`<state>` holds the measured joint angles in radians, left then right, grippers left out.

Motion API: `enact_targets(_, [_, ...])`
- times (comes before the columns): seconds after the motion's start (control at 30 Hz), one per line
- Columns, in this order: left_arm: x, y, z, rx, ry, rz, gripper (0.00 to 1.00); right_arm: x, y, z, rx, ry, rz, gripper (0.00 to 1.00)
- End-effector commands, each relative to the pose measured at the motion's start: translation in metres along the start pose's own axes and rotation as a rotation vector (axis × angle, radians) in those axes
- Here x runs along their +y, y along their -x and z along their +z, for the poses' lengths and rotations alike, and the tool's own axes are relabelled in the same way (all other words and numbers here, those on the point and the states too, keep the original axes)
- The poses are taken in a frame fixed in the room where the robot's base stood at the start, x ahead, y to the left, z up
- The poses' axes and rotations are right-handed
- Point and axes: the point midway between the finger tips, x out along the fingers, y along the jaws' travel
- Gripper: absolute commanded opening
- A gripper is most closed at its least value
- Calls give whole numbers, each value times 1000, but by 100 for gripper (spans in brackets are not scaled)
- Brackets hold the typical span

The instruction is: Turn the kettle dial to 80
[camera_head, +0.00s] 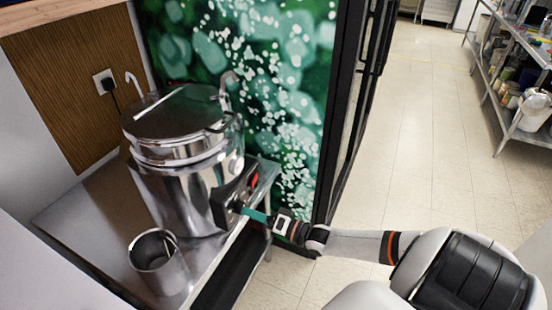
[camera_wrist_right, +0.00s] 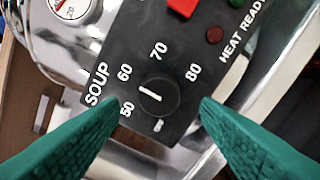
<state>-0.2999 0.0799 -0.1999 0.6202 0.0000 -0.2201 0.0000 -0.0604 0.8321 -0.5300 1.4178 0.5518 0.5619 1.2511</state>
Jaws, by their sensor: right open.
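The kettle (camera_head: 180,180) is a large shiny steel urn with a lid, standing on a steel counter. Its black control panel (camera_head: 226,200) faces my right gripper (camera_head: 246,211). In the right wrist view the round black dial (camera_wrist_right: 165,104) has a white pointer line aimed left, between the 50 and 60 marks. The 80 mark (camera_wrist_right: 193,72) is at the dial's upper right. The teal fingers of my right gripper (camera_wrist_right: 160,101) are open, one on each side of the dial, with gaps visible between them and it. My left gripper is not in view.
A steel cup (camera_head: 160,262) stands on the counter (camera_head: 85,225) in front of the kettle. A red switch (camera_wrist_right: 183,6) and a gauge (camera_wrist_right: 70,8) sit above the dial. A loaded shelf (camera_head: 515,90) stands far right, with open floor between.

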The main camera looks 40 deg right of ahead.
Motion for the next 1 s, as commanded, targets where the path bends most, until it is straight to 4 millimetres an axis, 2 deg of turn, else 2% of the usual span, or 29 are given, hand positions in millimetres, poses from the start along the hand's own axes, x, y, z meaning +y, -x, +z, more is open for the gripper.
enact_targets(0.03, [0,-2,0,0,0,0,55,-2,12,-2,4,0,-4,57])
enact_targets(0.2, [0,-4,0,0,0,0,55,-2,47,-2,4,-1,-5,57])
enact_targets(0.43, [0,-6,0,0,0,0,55,-1,82,-1,3,-1,-3,57])
enact_targets(0.63, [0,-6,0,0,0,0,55,0,94,-1,1,0,0,57])
enact_targets(1.0, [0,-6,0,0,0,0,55,0,95,0,1,0,0,57])
